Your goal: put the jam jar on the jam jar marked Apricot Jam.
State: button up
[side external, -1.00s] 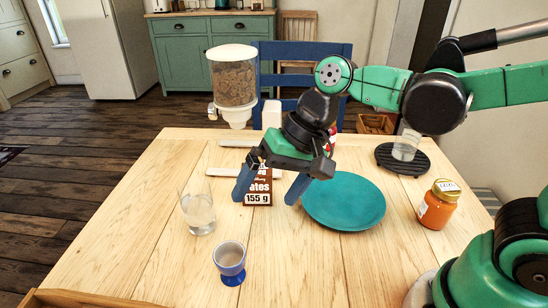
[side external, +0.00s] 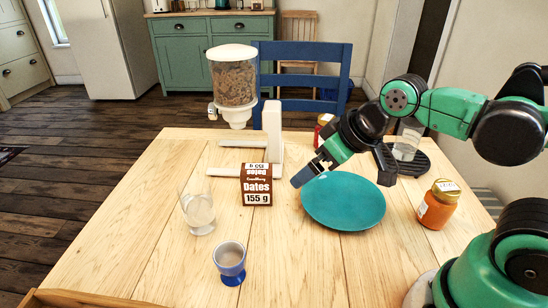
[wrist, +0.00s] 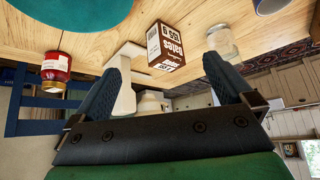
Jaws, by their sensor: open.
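An orange jam jar (side external: 438,204) with a gold lid stands upright at the right of the table, right of the teal plate; its label is too small to read. A red jar (side external: 323,128) with a pale label stands at the far side, partly hidden behind my arm. It also shows in the wrist view (wrist: 56,70), left of the fingers. My gripper (side external: 345,172) is open and empty, tilted above the far part of the plate. In the wrist view my gripper's fingers (wrist: 162,66) are spread apart with nothing held between them.
The teal plate (side external: 343,212) lies mid-table. A dates box (side external: 257,190), a white stand (side external: 273,135) and a cereal dispenser (side external: 233,85) are left of my gripper. A glass (side external: 199,213) and a blue egg cup (side external: 230,262) stand nearer. A dark trivet (side external: 420,166) holds another glass.

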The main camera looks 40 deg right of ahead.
jog(key=s+a+f+n+g+y, duration=0.1)
jog(key=s+a+n+g+y, duration=0.15)
jog(key=a+n, duration=0.55)
jog(key=s+a+f+n+g+y, duration=0.1)
jog(key=a+n+g+y, duration=0.3)
jog(key=a, duration=0.8)
jog(key=s+a+f+n+g, duration=0.1)
jog(key=s+a+n+g, duration=0.1)
jog(key=s+a+n, duration=0.1)
jog(key=s+a+f+n+g, duration=0.1)
jog(key=s+a+n+g, duration=0.1)
jog(key=s+a+n, duration=0.2)
jog(key=s+a+n+g, duration=0.2)
jog(key=s+a+n, duration=0.2)
jog(key=n, duration=0.1)
jog(key=shift+s+a+f+h, duration=0.25)
jog(key=shift+a+f, duration=0.1)
jog(key=shift+f, duration=0.05)
jog(key=shift+s+a+f+n, duration=0.15)
jog(key=shift+s+a+n, duration=0.05)
jog(key=shift+s+n, duration=0.1)
jog(key=shift+x, duration=2.6)
grip_shut()
